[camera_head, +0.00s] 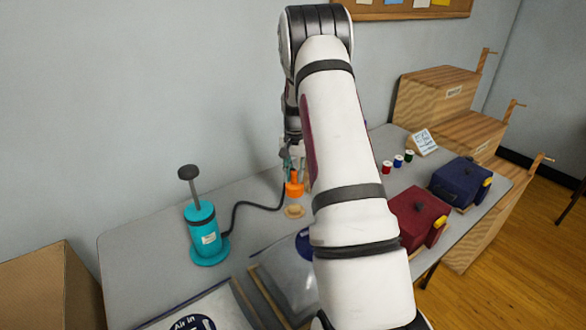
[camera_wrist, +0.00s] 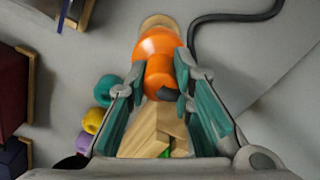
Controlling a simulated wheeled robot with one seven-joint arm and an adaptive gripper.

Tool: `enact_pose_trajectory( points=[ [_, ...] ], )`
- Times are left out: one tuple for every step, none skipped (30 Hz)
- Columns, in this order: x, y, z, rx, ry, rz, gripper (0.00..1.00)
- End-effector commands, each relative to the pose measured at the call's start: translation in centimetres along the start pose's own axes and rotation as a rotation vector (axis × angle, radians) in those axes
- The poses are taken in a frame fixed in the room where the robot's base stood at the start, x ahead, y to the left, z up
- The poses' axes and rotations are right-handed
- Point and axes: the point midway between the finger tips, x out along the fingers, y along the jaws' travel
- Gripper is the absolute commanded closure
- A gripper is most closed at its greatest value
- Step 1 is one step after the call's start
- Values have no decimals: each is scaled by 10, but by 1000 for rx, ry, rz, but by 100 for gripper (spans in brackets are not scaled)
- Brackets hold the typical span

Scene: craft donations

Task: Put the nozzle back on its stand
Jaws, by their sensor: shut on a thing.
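The orange nozzle (camera_head: 294,189) is held in my gripper (camera_head: 293,168), above the table and over a small round tan stand (camera_head: 294,212). In the wrist view the nozzle (camera_wrist: 158,45) shows between the fingers of my gripper (camera_wrist: 168,88), which are shut on it. The tan stand shows past its far end (camera_wrist: 158,20), mostly hidden by the nozzle. A gap shows between nozzle and stand in the head view. A teal pump (camera_head: 207,238) with a grey plunger stands to the left. Its black hose (camera_head: 255,205) runs toward the nozzle.
Clear bags (camera_head: 200,308) lie at the table's front. A red box (camera_head: 418,218) and a navy box (camera_head: 460,182) stand right, with small spools (camera_head: 398,161) behind. Teal, yellow and purple round things (camera_wrist: 92,120) and wooden pieces (camera_wrist: 155,132) show in the wrist view.

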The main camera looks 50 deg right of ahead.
Motion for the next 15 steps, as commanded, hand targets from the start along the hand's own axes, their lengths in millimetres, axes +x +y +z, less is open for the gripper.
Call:
enact_pose_trajectory(
  points=[
    [8,0,0,1,-2,1,100],
    [11,0,0,1,-2,1,100],
    [15,0,0,1,-2,1,100],
    [18,0,0,1,-2,1,100],
    [21,0,0,1,-1,1,100],
    [26,0,0,1,-1,0,100],
    [28,0,0,1,-1,1,100],
    [31,0,0,1,-1,1,100],
    [35,0,0,0,-1,1,100],
    [38,0,0,0,-1,1,100],
    [40,0,0,0,-1,1,100],
    [43,0,0,0,-1,1,100],
    [45,0,0,0,-1,1,100],
    [46,0,0,0,-1,1,100],
    [48,0,0,0,-1,1,100]
  ],
)
